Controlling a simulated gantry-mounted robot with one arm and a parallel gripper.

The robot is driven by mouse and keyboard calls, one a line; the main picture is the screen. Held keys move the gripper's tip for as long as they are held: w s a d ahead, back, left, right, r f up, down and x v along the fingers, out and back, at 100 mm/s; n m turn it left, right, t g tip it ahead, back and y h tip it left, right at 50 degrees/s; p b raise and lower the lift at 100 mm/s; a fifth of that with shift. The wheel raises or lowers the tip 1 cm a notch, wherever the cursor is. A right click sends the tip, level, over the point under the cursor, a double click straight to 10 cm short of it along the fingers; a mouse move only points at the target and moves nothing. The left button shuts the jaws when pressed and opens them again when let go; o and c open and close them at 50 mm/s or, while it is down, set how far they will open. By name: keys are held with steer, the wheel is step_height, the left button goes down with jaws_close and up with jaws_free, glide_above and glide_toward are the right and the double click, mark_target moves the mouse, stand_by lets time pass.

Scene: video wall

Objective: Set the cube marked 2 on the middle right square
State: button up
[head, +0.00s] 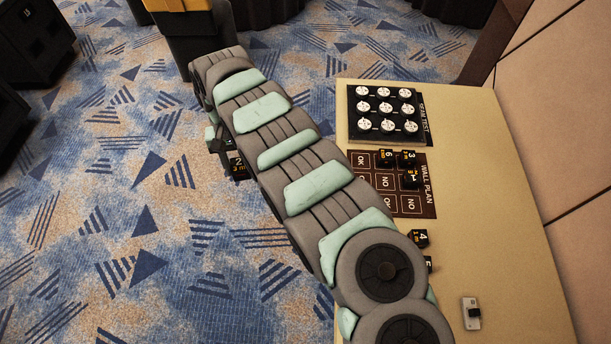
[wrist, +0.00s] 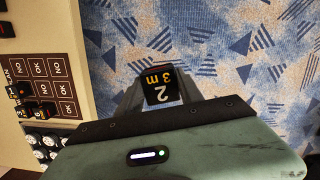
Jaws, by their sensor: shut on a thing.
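The cube marked 2 (wrist: 160,90) is black with yellow marks and sits between my gripper's fingers (wrist: 161,88) in the wrist view. In the head view the same cube (head: 238,166) shows left of my arm, over the carpet and off the table. My gripper is shut on it. The brown wall plan board (head: 428,187) lies on the table, with squares printed OK and NO. Cubes marked 6 (head: 386,158), 3 (head: 407,158) and 1 (head: 410,179) stand on it. My arm hides the board's lower left part. The board (wrist: 53,88) also shows left in the wrist view.
Cubes marked 4 (head: 418,238) and 5 (head: 429,264) stand on the tan table (head: 510,240), below the board. A black seam test panel (head: 414,137) with white discs lies above it. A small grey device (head: 471,313) is near the bottom. The carpet is clear around the held cube.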

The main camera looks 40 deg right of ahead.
steer(key=s+d+r+m+t+p, duration=0.15)
steer(key=s+d+m, duration=0.35)
steer(key=d, duration=0.5)
steer(key=s+d+r+m+y+p, duration=0.15)
steer(key=s+d+m, duration=0.3)
steer(key=d, duration=0.65)
steer(key=s+d+r+m+h+p, duration=0.1)
steer(key=s+d+m+p, duration=0.1)
steer(key=s+d+m, duration=0.6)
steer(key=s+d+f+m+t, duration=0.1)
steer(key=s+d+f+m, duration=0.15)
steer(key=s+d, duration=0.5)
steer(key=shift+m, duration=0.4)
steer(key=f, duration=0.4)
steer(key=s+a+f, duration=0.1)
steer(key=f, duration=0.4)
steer(key=s+f, duration=0.1)
steer(key=f, duration=0.4)
steer(key=shift+a+b, duration=0.35)
steer(key=shift+a, duration=0.05)
steer(key=shift+w+d+f, duration=0.1)
steer(key=shift+f, duration=0.4)
step_height(320, 180, down, 3)
steer(key=shift+f, duration=0.35)
